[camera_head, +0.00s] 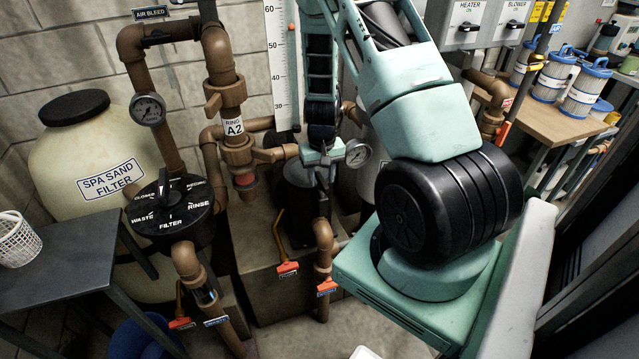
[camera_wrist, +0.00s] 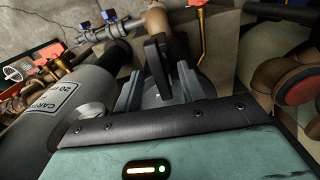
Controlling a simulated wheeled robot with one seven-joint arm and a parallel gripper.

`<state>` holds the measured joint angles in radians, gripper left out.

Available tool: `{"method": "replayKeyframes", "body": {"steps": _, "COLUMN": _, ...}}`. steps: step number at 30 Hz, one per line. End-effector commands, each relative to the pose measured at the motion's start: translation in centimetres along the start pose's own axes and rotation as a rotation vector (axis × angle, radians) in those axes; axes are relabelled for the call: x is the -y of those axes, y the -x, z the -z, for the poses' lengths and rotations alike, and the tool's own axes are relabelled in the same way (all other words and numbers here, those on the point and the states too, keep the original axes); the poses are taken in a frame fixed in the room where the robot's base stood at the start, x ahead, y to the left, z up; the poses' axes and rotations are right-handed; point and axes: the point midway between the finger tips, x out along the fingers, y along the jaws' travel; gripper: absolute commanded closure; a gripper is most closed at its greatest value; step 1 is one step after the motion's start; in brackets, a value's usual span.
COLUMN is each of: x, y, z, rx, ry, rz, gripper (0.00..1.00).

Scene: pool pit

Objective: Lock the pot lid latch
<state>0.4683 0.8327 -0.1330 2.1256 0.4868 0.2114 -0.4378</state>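A dark upright handle (camera_wrist: 157,62), which looks like the pot lid latch, stands on a grey round lid (camera_wrist: 165,97) in the wrist view. My gripper (camera_wrist: 159,84) has its two grey fingers on either side of this handle, with a gap showing at least on the right. The gripper looks open; contact on the left side is unclear. In the head view my gripper (camera_head: 322,156) points down over a dark pot (camera_head: 293,205) behind the brown pipes.
A pressure gauge (camera_head: 357,152) sits close to the right of my gripper. Brown pipes (camera_head: 239,155) and an orange-handled valve (camera_head: 288,268) stand nearby. In the wrist view a grey cartridge housing (camera_wrist: 65,105) is close on the left, and an orange lever (camera_wrist: 197,35) is beyond.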

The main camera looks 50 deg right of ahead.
Motion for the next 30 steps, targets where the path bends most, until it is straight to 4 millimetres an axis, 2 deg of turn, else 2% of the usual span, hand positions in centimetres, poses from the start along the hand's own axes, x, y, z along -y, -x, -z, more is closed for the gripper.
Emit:
{"method": "replayKeyframes", "body": {"steps": 5, "x": 0.0, "y": 1.1, "z": 0.0, "rx": -0.001, "ry": 0.001, "rz": 0.0, "gripper": 0.6}}
{"method": "replayKeyframes", "body": {"steps": 18, "x": 0.0, "y": 6.9, "z": 0.0, "rx": 0.0, "ry": 0.002, "rz": 0.0, "gripper": 0.6}}
{"method": "replayKeyframes", "body": {"steps": 30, "x": 0.0, "y": 7.0, "z": 0.0, "rx": 0.0, "ry": 0.001, "rz": 0.0, "gripper": 0.6}}
